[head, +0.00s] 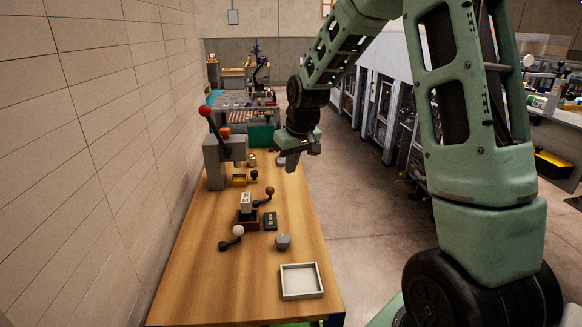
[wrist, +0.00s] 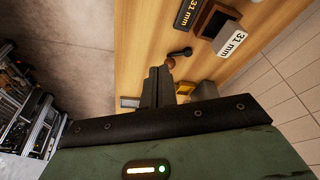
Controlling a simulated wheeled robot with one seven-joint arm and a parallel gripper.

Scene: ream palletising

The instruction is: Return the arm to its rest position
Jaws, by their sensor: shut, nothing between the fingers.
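My green arm reaches in from the right in the head view. My gripper (head: 299,160) hangs over the right edge of the wooden table (head: 190,290), toward its far end. In the wrist view my gripper (wrist: 157,75) shows its two dark fingers together, with nothing held. The fingers appear above the table top and apart from the things on it.
A grey press with a red knob (head: 213,160) stands at the table's far left. A dark block with a white label (head: 247,203), crank handles (head: 232,238), a grey knob (head: 283,241) and an empty white tray (head: 301,281) lie nearer. A tiled wall borders the left; open floor (head: 355,220) lies right.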

